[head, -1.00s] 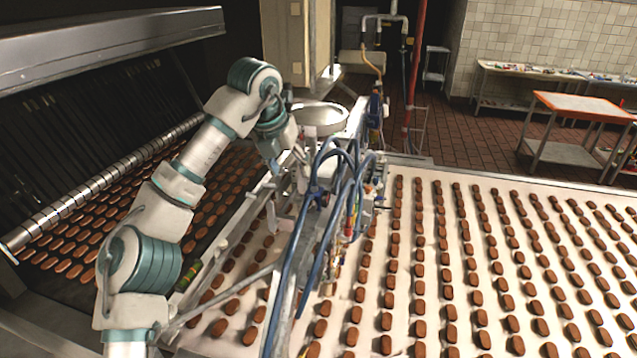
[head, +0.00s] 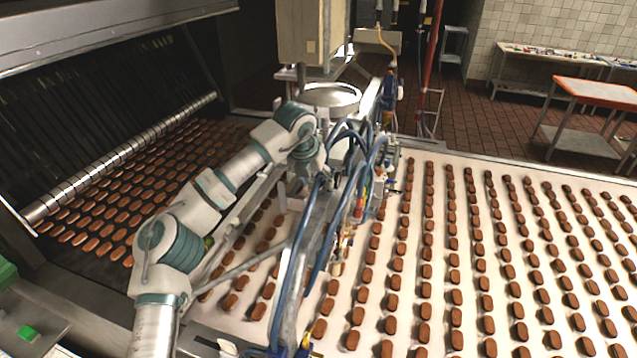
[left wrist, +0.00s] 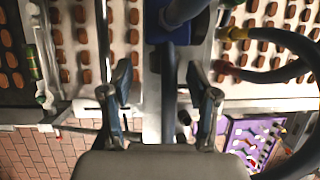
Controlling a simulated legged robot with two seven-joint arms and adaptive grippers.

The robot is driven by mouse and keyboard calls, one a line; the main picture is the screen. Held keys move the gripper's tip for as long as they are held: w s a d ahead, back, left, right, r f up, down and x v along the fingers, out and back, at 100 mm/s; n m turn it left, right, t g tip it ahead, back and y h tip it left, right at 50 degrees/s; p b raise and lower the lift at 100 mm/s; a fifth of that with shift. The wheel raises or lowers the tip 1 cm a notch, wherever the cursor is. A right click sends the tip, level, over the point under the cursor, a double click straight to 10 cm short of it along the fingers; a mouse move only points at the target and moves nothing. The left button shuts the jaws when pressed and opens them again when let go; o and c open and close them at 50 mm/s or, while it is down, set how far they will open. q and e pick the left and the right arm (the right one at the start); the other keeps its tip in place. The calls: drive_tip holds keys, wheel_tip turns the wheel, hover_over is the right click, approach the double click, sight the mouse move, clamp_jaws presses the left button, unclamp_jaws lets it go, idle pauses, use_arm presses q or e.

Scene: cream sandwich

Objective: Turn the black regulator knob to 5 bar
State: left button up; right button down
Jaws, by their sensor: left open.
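I cannot pick out the black regulator knob with certainty in either view. In the left wrist view, a dark blue block (left wrist: 176,34) with a dark part above it lies just beyond the fingertips, and I cannot tell whether it belongs to the regulator. My left gripper (left wrist: 161,92) is open, with its two fingers apart and a pale metal bar passing between them in the picture. In the head view, my left arm reaches to the hose-covered machine frame (head: 318,225), where the fingers are not clearly visible. My right gripper is in neither view.
Blue hoses (head: 301,265) loop over the frame, and dark hoses (left wrist: 272,76) cross the right of the wrist view. A round metal hopper (head: 331,98) stands behind. A white conveyor (head: 478,170) carries rows of brown biscuits. An orange-edged table (head: 597,91) stands at back right.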

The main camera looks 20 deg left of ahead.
use_arm(q)
drive_tip(key=shift+x, duration=0.85)
drive_tip(key=shift+w+d+f, duration=0.15)
drive_tip(key=shift+d+f, duration=0.1)
drive_tip(key=shift+d, duration=0.1)
clamp_jaws()
drive_tip(key=shift+y+p, duration=0.3)
drive_tip(key=shift+r+y, duration=0.15)
drive_tip(key=shift+y, duration=0.45)
drive_tip(key=shift+d+m+y, duration=0.15)
drive_tip(key=shift+m+y, duration=0.15)
drive_tip(key=shift+y, duration=0.4)
unclamp_jaws()
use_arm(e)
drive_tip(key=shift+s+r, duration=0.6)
